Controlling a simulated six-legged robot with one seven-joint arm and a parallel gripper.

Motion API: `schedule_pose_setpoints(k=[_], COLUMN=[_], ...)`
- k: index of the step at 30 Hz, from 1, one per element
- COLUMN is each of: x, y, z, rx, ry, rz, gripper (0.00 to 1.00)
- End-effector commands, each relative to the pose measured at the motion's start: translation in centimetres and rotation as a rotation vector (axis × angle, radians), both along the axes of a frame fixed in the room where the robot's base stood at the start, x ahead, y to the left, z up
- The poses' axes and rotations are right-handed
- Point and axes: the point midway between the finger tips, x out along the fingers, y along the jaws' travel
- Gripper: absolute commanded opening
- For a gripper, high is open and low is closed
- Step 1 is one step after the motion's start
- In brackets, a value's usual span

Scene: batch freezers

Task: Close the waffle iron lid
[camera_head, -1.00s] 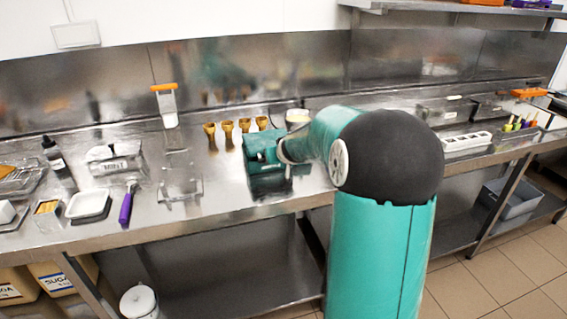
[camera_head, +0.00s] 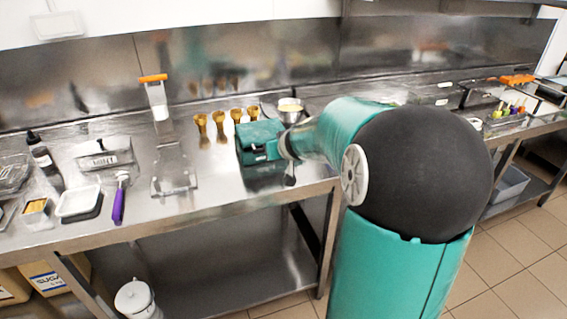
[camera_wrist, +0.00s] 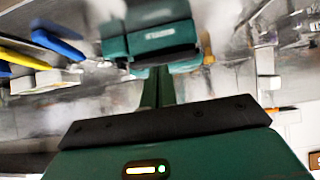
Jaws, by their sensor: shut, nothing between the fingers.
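The waffle iron (camera_head: 257,138) is a teal-green box on the steel counter, straight ahead of my arm. In the wrist view the waffle iron (camera_wrist: 163,38) is at the top, with a pale label on its green face. A dark part shows beside that face. I cannot tell for certain how far the lid is open. My gripper (camera_wrist: 160,73) is shut and empty, its fingers pointing at the iron's labelled side. Whether they touch it is unclear. In the head view, my wrist covers the iron's right side and the fingers cannot be made out.
Several gold cups (camera_head: 219,126) stand behind and left of the iron, and a metal bowl (camera_head: 284,110) stands behind it. A clear stand (camera_head: 173,178), a purple-handled tool (camera_head: 119,202) and a white tray (camera_head: 78,201) lie to the left. The counter's front edge (camera_head: 230,220) is close.

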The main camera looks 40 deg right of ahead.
Motion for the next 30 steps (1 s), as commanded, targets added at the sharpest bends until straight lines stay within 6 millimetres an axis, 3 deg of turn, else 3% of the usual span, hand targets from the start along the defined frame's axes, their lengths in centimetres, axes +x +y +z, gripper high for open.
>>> schedule_pose_setpoints(k=[15,26,30], x=[-3.5,-3.8,-3.7], y=[1.1,1.3,2.4], z=[-1.3,-1.4,-1.0], rx=[-0.001,-0.003,-0.016], ry=[0.001,0.001,0.007], rz=[-0.002,0.0,0.027], gripper=[0.0,0.0,0.0])
